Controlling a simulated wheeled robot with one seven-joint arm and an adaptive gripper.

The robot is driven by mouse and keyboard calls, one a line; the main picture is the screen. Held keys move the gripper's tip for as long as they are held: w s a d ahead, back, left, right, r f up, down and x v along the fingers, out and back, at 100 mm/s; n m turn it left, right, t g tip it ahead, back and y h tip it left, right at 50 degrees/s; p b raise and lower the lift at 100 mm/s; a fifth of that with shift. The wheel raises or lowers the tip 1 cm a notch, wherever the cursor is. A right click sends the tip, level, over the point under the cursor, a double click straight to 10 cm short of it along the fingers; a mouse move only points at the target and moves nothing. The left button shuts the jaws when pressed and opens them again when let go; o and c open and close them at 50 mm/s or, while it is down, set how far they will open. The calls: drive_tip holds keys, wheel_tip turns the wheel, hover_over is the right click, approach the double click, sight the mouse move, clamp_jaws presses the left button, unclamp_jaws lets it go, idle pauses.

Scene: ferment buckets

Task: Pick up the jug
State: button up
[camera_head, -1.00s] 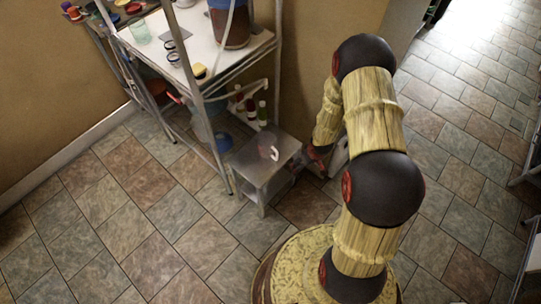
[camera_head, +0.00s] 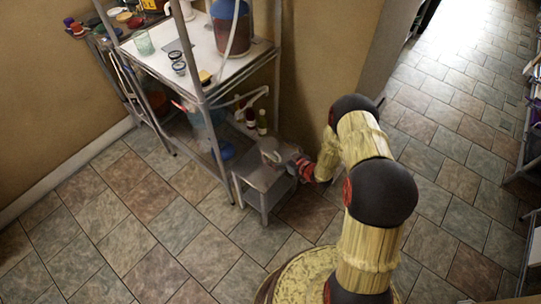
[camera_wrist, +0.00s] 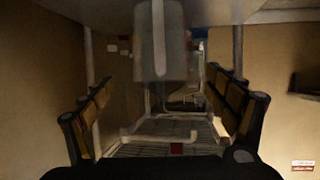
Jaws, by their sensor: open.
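A small, see-through greyish jug (camera_head: 270,153) stands on a low metal stool (camera_head: 258,175) beside the shelf rack. In the wrist view the jug (camera_wrist: 163,45) shows upside down, near the top middle, with a pale upright strip, likely its handle, facing the camera. My gripper (camera_head: 297,167) is just right of the jug, over the stool's right edge. In the wrist view my gripper (camera_wrist: 160,90) is open, its two fingers spread left and right with the jug between or just beyond them. I cannot tell how near the fingertips are to the jug's sides.
A metal rack (camera_head: 210,55) with a large reddish-brown vessel (camera_head: 231,28), glasses and jars stands left of and behind the stool. Bottles (camera_head: 256,120) and a blue item are under it. A wall is behind. The tiled floor (camera_head: 110,230) at front left is clear.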

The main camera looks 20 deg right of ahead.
sight(263, 144)
drive_tip(key=b+x, duration=0.2)
drive_tip(key=x, duration=0.3)
drive_tip(key=shift+a, duration=0.15)
drive_tip(key=c, duration=1.1)
drive_tip(key=shift+c, duration=1.4)
